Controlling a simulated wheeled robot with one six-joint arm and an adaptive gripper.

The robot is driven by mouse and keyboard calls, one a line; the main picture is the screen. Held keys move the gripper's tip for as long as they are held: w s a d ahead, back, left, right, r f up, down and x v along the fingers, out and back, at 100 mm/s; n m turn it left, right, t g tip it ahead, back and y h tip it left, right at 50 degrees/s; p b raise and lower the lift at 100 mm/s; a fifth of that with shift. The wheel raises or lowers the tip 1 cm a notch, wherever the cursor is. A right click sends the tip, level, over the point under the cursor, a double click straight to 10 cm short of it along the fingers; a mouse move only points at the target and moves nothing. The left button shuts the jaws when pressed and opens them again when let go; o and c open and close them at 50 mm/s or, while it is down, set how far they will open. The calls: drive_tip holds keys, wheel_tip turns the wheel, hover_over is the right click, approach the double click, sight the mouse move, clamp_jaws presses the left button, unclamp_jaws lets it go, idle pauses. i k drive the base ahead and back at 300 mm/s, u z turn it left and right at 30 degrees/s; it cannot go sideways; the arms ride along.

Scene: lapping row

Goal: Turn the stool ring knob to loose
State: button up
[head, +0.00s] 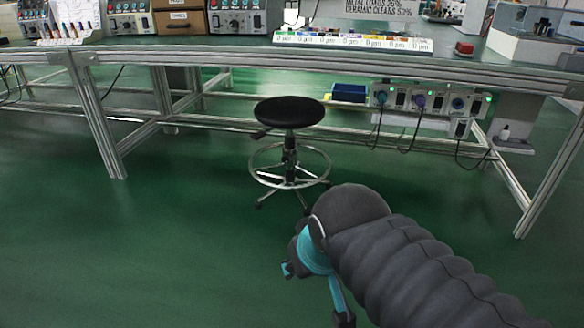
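A stool with a round black seat (289,112) stands on the floor in front of the bench. Its chrome foot ring (290,181) circles the dark central column (290,158) below the seat. A small dark lever sticks out under the left of the seat. The ring knob is too small to make out, so its setting cannot be read. My gripper (314,262) is in the foreground, below and to the right of the stool in the picture, apart from it. It is partly hidden behind my dark ribbed arm, and its opening cannot be judged.
A long bench (240,53) on aluminium legs runs behind and above the stool, with a low crossbar behind it. A socket panel (430,101) with hanging cables and a blue bin (348,93) are under the bench. The green floor left of the stool is clear.

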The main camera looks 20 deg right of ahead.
sight(286, 158)
drive_tip(key=z, duration=0.3)
drive_tip(key=i, duration=1.45)
drive_tip(key=u, duration=0.8)
